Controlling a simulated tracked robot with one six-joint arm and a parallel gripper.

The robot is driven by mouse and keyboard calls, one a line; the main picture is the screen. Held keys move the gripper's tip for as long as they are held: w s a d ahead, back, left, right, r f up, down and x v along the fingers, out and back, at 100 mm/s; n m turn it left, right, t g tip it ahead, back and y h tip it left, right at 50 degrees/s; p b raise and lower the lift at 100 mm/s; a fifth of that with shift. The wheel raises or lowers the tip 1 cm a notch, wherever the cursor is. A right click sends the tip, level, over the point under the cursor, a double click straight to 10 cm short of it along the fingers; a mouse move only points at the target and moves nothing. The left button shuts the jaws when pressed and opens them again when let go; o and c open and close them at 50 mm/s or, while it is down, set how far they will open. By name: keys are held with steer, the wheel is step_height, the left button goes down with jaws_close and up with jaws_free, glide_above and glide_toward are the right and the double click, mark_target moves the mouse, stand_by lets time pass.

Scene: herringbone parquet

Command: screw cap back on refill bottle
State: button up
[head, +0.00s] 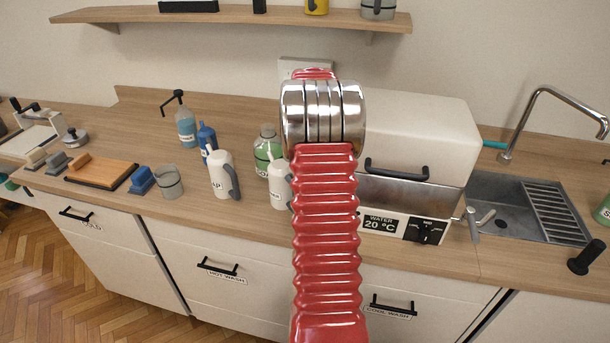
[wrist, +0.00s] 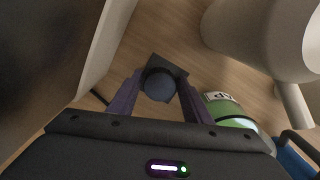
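In the wrist view my gripper (wrist: 160,90) has its two purple fingers on either side of a round dark blue cap (wrist: 159,86). The fingertips appear to touch its sides. A dark square shape lies directly behind the cap; I cannot tell whether it is part of it or something beneath. The refill bottle (head: 266,150), with green contents and a partly hidden label, stands on the counter in the head view, left of my red arm. Its green body also shows at the lower right of the wrist view (wrist: 229,115), apart from the cap. My arm hides my gripper in the head view.
Two white jugs (head: 221,177) stand in front of the bottle, one close to my arm (head: 279,187). Blue bottles (head: 186,127) stand to the left. A white water-bath box (head: 425,130) is on the right, with a sink (head: 497,212) beyond. A shelf (head: 230,15) runs above.

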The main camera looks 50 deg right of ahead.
steer(key=c, duration=0.6)
steer(key=shift+o, duration=0.2)
steer(key=shift+w+r, duration=0.1)
steer(key=shift+r, duration=2.4)
